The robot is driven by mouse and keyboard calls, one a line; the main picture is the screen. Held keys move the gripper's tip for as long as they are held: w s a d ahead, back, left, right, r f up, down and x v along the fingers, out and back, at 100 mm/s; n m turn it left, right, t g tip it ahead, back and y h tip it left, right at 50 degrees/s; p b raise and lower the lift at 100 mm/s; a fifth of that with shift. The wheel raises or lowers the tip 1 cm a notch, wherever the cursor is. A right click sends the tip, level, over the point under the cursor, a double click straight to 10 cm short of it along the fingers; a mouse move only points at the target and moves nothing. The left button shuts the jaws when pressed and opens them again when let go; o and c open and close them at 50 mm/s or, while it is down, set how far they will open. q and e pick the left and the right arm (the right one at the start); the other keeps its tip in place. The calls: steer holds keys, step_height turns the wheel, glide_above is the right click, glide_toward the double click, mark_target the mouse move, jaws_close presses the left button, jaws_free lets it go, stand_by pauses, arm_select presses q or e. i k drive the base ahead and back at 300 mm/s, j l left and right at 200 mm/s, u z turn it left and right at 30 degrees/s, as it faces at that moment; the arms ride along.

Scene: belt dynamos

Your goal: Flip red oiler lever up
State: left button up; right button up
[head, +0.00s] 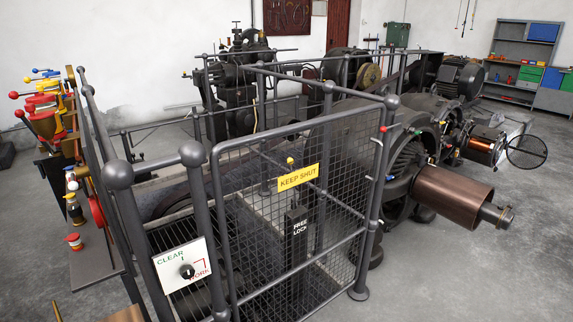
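Neither of my grippers is in the head view. I cannot tell for sure which part is the red oiler lever. A small red-tipped piece (384,129) shows near the mesh gate's upper right corner, in front of the dark dynamo housing (400,165). A blue-tipped piece (389,178) shows below it. At the far left, a red ball-ended lever (14,95) sticks out to the left from a bank of coloured parts, and a second red ball (19,113) is just below it. Their link to any oiler is too small to make out.
A mesh gate with a yellow KEEP SHUT sign (298,177) and grey rails stand in front of the machinery. A CLEAR/WORK switch plate (184,265) is on the near rail. A copper-coloured drum (452,196) juts out right. Grey floor (475,275) is open at lower right.

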mark_target(13, 95)
steer(key=k+u, duration=0.1)
steer(key=u, duration=0.35)
steer(key=j+u, duration=0.1)
steer(key=u, duration=0.35)
steer(key=k+j+u, duration=0.1)
steer(key=u, duration=0.35)
